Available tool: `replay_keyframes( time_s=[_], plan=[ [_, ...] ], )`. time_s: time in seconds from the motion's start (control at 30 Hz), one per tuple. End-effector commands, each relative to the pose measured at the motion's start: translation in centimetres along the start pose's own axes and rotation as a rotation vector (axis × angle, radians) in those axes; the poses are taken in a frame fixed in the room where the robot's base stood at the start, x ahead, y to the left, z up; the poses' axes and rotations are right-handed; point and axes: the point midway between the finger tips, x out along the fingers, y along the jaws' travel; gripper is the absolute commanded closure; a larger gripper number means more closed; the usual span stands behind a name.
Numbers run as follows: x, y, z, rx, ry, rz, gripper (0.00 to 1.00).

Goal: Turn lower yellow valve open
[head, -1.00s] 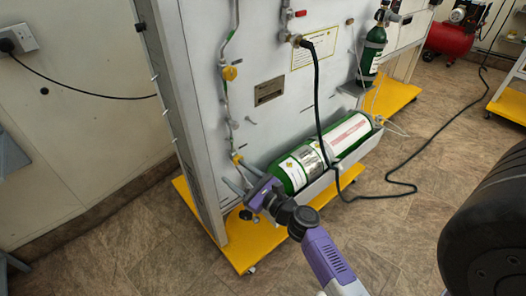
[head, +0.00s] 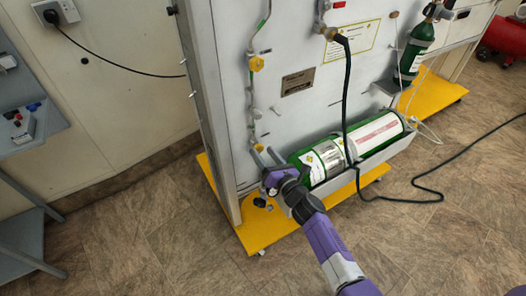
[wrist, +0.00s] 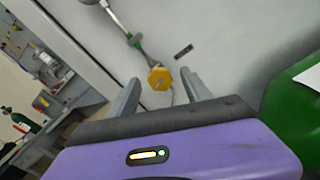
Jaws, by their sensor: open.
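The lower yellow valve (head: 259,148) is small and partly hidden in the head view, low on the grey panel at the left end of the lying green cylinder (head: 340,150). The upper yellow valve (head: 256,63) is higher on the same pipe. My gripper (head: 263,156) is at the lower valve with its fingers towards the panel; contact cannot be made out. In the wrist view the grey fingers (wrist: 160,90) are apart, with a yellow knob (wrist: 160,78) between them in the picture. I cannot tell which valve this knob is.
The grey panel (head: 300,110) stands on a yellow base (head: 262,230). A black hose (head: 345,100) hangs in front of the cylinder and runs over the floor. A grey shelf unit (head: 30,130) is at the left. The floor left of the base is clear.

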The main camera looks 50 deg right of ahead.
Motion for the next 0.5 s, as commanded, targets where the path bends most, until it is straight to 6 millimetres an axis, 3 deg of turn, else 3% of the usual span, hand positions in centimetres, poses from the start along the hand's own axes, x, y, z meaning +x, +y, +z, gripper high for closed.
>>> replay_keyframes(
  time_s=[0.17,0.43,0.5],
  plan=[
    [1.28,-0.02,0.00,-0.001,0.000,0.000,0.43],
    [1.41,-0.01,0.03,-0.002,0.000,0.000,0.43],
    [1.41,-0.01,0.03,-0.002,0.000,0.000,0.55]
  ],
)
